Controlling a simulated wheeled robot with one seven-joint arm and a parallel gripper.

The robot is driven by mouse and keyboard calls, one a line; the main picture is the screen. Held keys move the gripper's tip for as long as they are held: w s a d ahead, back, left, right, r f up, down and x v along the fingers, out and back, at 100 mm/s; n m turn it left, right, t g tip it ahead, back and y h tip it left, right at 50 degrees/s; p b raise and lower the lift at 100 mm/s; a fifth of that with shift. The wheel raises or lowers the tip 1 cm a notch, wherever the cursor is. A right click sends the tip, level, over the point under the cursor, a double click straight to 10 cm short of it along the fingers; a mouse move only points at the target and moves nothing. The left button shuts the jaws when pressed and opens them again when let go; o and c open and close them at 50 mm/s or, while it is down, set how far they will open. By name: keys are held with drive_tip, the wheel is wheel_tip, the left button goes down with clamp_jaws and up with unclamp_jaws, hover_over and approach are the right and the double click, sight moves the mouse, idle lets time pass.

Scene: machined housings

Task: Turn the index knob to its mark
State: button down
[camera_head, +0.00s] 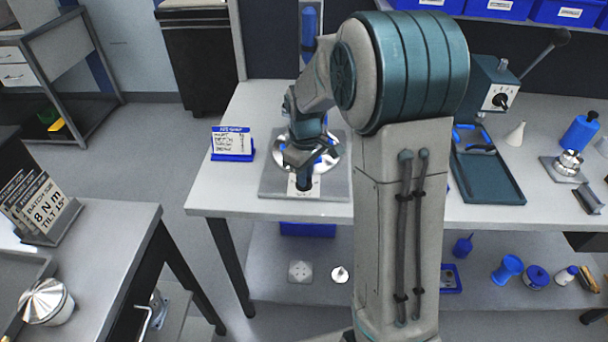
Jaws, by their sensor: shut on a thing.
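A grey fixture plate (328,192) lies on the bench left of my arm, with a shiny round metal part (330,161) on it. At its front is a small white dial plate (314,191) with dark marks too small to read. My gripper (303,184) points down at this dial plate and is shut on the index knob, which is mostly hidden by the fingers. The knob's pointer and its mark cannot be made out from here.
A blue sign stand (233,155) stands left of the fixture plate. A teal press (490,90) with its own black dial knob stands right of my arm, by a dark tray (488,178). The lower shelf (375,270) holds blue containers and small parts.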

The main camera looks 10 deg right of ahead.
drive_tip(key=shift+w+n, duration=0.1)
drive_tip(key=shift+n, duration=0.9)
drive_tip(key=c, duration=1.5)
unclamp_jaws()
drive_tip(key=shift+o, duration=0.2)
drive_tip(key=shift+r, duration=0.15)
wheel_tip(320, 180, up, 14)
drive_tip(key=shift+f, duration=0.2)
